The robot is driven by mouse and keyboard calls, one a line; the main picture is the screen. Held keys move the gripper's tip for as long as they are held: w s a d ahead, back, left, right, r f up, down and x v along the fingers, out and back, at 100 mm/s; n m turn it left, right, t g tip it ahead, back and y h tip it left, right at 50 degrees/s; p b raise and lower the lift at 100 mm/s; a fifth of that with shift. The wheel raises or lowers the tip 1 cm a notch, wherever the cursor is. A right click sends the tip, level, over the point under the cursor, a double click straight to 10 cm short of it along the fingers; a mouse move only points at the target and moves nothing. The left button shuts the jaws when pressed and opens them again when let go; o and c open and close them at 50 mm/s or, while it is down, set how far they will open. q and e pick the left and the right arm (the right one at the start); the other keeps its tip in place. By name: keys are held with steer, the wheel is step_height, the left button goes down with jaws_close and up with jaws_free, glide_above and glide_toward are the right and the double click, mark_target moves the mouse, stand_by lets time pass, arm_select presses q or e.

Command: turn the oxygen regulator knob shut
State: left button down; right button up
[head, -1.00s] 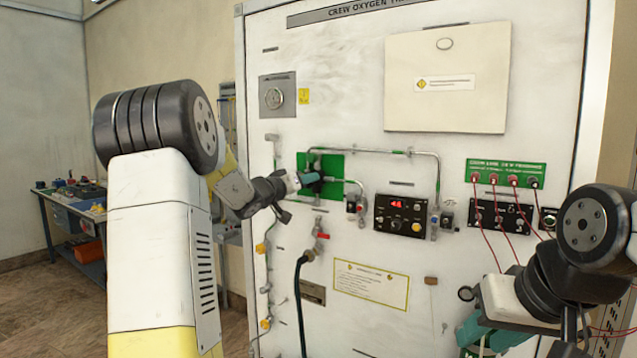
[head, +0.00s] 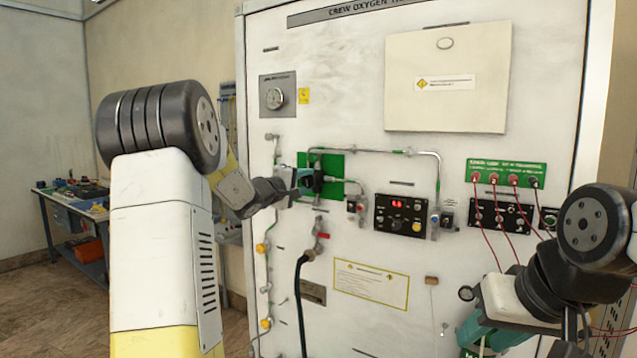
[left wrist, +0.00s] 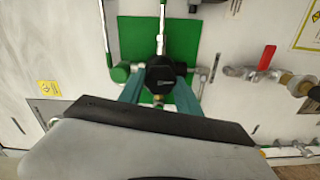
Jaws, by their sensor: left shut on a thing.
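The black regulator knob (left wrist: 160,75) sits in front of the green backing plate (left wrist: 133,35) on the white panel. My left gripper (left wrist: 159,92) has its teal fingers on either side of the knob and is shut on it. In the head view the left gripper (head: 308,180) reaches the knob from the left and partly covers it, with the green plate (head: 333,161) behind. Any marking on the knob is too small to read. My right gripper (head: 476,338) is low at the right, partly hidden by its own arm, away from the knob.
Metal pipes (head: 375,151) run close above and right of the knob. A red-handled valve (head: 322,235) and a black hose (head: 300,300) are below. A control box with a red display (head: 400,215) and red cables (head: 490,250) lie to the right.

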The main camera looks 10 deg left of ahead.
arm_select(q)
steer(key=n, duration=0.4)
steer(key=shift+a+f+n, duration=0.1)
steer(key=shift+f+n, duration=0.05)
steer(key=shift+n, duration=0.25)
steer(key=n, duration=0.3)
steer(key=shift+n, duration=0.3)
steer(key=n, duration=0.4)
steer(key=shift+n, duration=0.3)
steer(key=n, duration=0.4)
steer(key=shift+f, duration=0.1)
steer(key=n, duration=0.9)
steer(key=shift+s+n, duration=0.1)
steer(key=shift+n, duration=0.2)
steer(key=n, duration=0.4)
steer(key=shift+d, duration=0.2)
steer(key=shift+n, duration=2.2)
